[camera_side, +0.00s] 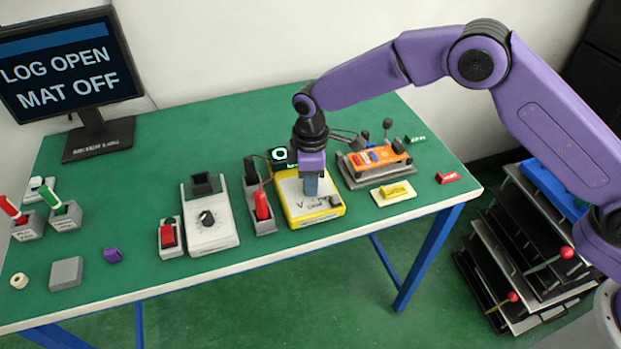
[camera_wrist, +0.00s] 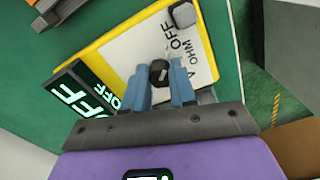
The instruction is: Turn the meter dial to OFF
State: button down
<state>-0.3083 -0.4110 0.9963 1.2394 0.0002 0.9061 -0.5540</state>
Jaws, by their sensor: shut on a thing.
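The meter is a yellow-edged box (camera_side: 330,214) with a white face, on the green table in the side view. It also shows in the wrist view (camera_wrist: 122,60). Its face carries the labels V, OHM and OFF. The black dial (camera_wrist: 158,68) sits between the blue fingertips of my gripper (camera_wrist: 160,84), which is shut on it from above. In the side view my gripper (camera_side: 311,188) points down onto the meter and the dial is hidden. The meter's dark screen (camera_wrist: 78,95) shows green letters that look like OFF. The dial's exact pointing is hard to tell.
A red-handled lever fixture (camera_side: 262,208) stands close left of the meter, beside a white box with a black knob (camera_side: 209,220). An orange device (camera_side: 378,158) on a grey base is to the right. A monitor (camera_side: 65,65) reads LOG OPEN, MAT OFF.

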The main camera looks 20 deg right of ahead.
jog(key=shift+n, duration=0.3)
jog(key=c, duration=0.9)
grip_release()
notch_tip(320, 180, up, 18)
jog(key=shift+f, duration=0.25)
